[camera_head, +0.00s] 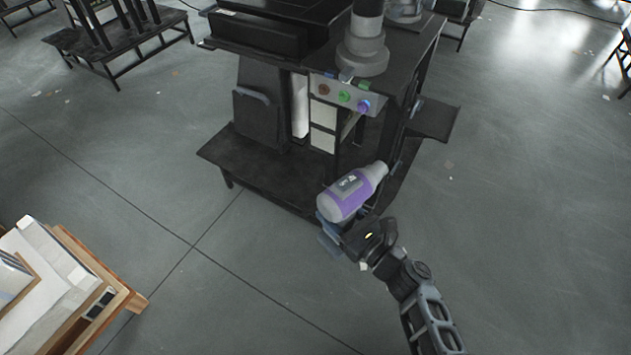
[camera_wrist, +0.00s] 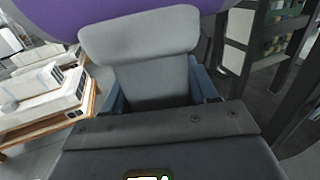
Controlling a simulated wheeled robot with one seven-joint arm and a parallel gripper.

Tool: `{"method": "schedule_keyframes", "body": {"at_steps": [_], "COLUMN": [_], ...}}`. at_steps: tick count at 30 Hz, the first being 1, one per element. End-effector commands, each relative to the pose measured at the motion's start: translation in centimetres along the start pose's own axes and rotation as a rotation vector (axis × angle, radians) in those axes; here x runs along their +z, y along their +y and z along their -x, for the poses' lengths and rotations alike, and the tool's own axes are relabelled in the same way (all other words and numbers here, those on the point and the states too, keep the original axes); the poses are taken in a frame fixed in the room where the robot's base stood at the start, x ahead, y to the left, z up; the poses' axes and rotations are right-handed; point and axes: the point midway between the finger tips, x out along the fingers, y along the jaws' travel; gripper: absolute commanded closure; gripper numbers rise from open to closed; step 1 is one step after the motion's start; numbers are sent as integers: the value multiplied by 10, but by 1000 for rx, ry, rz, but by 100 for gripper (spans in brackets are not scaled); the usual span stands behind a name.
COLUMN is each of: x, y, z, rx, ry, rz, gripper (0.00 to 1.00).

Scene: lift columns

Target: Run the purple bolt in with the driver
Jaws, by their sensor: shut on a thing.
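The purple and grey driver (camera_head: 348,195) is held in my gripper (camera_head: 337,228), with its narrow nose pointing up and right in the head view. In the wrist view my gripper (camera_wrist: 160,95) is shut on the driver's grey grip (camera_wrist: 140,50), and part of its purple body (camera_wrist: 60,20) shows at the top left. The purple bolt (camera_head: 364,106) is at the right end of a grey panel (camera_head: 330,93) on the black workstation. The driver's nose is below the bolt in the picture and apart from it.
A brown-red bolt (camera_head: 324,90) and a green bolt (camera_head: 344,97) sit left of the purple one. The black workstation (camera_head: 250,160) has a low shelf jutting out. A wooden pallet with white blocks (camera_head: 50,280) stands at the lower left.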

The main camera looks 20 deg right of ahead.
Motion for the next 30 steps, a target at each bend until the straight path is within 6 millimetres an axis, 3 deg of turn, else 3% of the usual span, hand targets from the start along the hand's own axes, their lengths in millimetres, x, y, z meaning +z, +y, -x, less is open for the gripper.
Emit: {"method": "schedule_keyframes", "body": {"at_steps": [3, 13, 20, 30], "x": [20, 53, 58, 57], "y": [5, 22, 24, -3], "z": [-16, -49, -56, -66], "rx": [107, 301, 336, 334], "ry": [-7, -3, 0, -1], "rz": [4, -13, -20, -17], "gripper": [97, 97, 97, 97]}}
